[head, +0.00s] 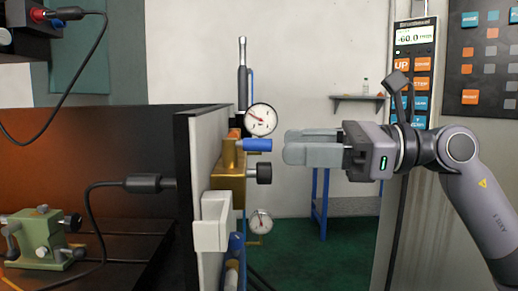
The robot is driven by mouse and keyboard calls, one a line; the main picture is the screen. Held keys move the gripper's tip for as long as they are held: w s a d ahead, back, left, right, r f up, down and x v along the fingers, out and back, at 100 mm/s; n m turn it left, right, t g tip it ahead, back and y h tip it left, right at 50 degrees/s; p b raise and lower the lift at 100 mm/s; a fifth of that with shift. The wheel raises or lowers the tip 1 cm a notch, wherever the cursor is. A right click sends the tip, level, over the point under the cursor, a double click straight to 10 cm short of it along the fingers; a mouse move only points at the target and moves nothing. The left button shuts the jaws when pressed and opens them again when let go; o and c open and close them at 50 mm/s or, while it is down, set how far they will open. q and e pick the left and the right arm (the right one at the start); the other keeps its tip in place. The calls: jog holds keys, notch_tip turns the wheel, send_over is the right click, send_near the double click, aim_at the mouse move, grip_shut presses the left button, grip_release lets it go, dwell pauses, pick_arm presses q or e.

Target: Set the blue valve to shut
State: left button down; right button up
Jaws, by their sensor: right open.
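The blue valve handle (257,145) sticks out to the right from a brass valve body (228,170), which is mounted on the side of a pale upright panel (207,140). The handle lies about level. My right gripper (286,148) comes in from the right and points left at the handle's height. Its fingers are open and empty, with a small gap in the picture between their tips and the handle's end. Whether they are at the same depth cannot be told. My left gripper is not in view.
A round gauge (261,119) sits just above the handle, and a black knob (264,173) below it. A second gauge (260,221) is lower down. A white bracket (211,222) juts from the panel. A control panel (412,70) stands behind my right arm.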

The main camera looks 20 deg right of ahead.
aim_at(237, 145)
jog(key=p+x, duration=0.1)
jog(key=x, duration=0.5)
jog(key=shift+w+a, duration=0.15)
jog(key=shift+a, duration=0.25)
grip_shut()
